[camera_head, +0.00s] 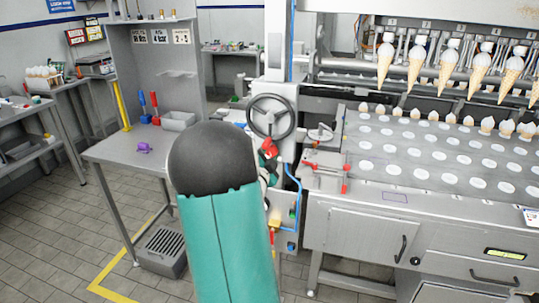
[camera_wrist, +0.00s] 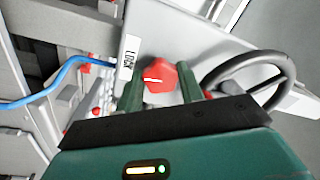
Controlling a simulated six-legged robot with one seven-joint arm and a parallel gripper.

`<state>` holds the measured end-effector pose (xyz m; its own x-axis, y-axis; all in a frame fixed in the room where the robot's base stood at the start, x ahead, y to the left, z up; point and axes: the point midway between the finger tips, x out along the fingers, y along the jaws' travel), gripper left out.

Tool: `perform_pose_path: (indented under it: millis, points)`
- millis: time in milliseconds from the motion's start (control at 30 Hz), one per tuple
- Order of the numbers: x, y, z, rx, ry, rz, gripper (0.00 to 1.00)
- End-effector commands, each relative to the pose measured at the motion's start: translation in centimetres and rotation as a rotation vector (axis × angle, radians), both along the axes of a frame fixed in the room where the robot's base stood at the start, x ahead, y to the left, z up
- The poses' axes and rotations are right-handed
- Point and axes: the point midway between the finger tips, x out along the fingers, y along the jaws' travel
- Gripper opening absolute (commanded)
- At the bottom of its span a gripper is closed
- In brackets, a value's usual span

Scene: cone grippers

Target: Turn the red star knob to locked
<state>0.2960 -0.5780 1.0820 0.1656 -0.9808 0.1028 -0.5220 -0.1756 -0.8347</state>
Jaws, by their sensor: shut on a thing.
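The red star knob (camera_wrist: 160,75) sits on a grey panel in the wrist view, between the two dark green fingers of my gripper (camera_wrist: 159,88). My gripper is shut on it. A short white mark on the knob lies roughly sideways in the picture. A white label reading "LOCK" (camera_wrist: 128,57) is on the panel, left of the knob. In the head view the red knob (camera_head: 268,149) shows just right of my arm's dark joint, below the handwheel. My arm hides most of my gripper there.
A dark handwheel (camera_head: 271,117) stands close above the knob; it also shows at the right in the wrist view (camera_wrist: 245,75). A blue hose (camera_head: 294,190) runs down beside the panel. A conveyor with cones (camera_head: 430,150) is right, a grey workbench (camera_head: 120,155) left.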

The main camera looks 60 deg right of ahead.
Motion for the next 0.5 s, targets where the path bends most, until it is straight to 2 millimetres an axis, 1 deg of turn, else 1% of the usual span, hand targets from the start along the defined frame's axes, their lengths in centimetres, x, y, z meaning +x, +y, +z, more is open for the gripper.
perform_pose_path:
  millis: [233,500]
  points:
    - [0.12,0.09,-0.06,0.016,-0.092,0.001,0.15]
    - [0.14,0.09,-0.05,0.02,-0.119,0.002,0.15]
